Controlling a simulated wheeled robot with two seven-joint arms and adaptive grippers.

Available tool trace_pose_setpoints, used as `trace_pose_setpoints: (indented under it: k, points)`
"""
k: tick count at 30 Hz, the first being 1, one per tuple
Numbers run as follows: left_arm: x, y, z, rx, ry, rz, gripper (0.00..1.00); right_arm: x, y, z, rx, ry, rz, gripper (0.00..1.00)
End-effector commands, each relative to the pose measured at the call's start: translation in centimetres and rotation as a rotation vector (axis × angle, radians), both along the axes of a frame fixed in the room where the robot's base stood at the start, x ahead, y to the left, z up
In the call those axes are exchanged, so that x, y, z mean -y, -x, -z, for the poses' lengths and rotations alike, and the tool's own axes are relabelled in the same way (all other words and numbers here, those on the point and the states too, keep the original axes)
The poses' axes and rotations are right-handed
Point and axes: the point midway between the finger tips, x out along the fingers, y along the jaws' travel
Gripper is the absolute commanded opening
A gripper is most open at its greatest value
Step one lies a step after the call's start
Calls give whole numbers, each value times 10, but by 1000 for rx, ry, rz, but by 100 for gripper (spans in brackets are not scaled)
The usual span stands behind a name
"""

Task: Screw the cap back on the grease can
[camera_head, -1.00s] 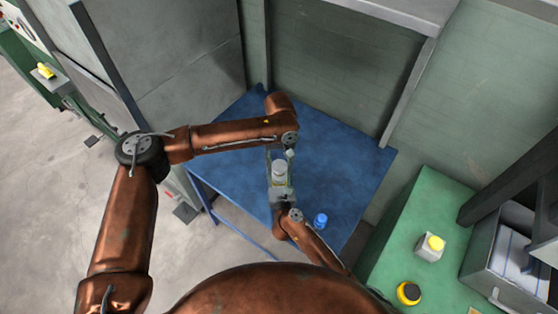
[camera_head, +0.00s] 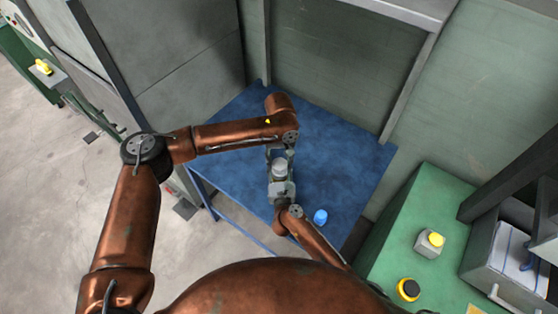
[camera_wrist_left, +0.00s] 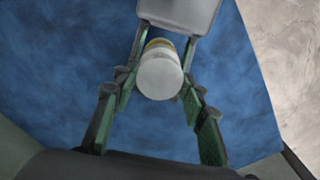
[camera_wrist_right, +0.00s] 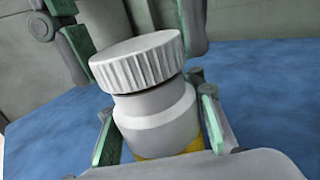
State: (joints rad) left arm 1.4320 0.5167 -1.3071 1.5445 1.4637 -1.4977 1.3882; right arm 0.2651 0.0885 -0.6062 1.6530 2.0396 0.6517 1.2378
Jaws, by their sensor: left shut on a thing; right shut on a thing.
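The grease can (camera_wrist_right: 155,118) is pale grey with a yellow lower band, and it stands between the fingers of my right gripper (camera_head: 281,183), which is shut on its body. The ribbed pale cap (camera_wrist_right: 138,60) is on top of the can's neck, roughly in line with it; a thin dark gap shows at its right edge. In the left wrist view the cap's round face (camera_wrist_left: 160,80) lies between my left gripper's fingers. My left gripper (camera_head: 280,156) is shut on the cap from the far side. The threads are hidden.
The blue table (camera_head: 345,165) is mostly clear around the grippers. A small blue object (camera_head: 320,217) stands to the right of my right gripper. A green bench (camera_head: 400,235) at the right holds a yellow-topped block (camera_head: 429,247) and a round yellow-and-black item (camera_head: 408,290). A grey wall stands behind.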

Motion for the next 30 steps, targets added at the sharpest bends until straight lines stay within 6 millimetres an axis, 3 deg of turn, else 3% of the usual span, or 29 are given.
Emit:
trace_pose_setpoints:
  k: [30]
  points:
    - [0, 0, 12, -2, 0, 39, 32, 0, 0, -2, 3, -1, -1, 0]
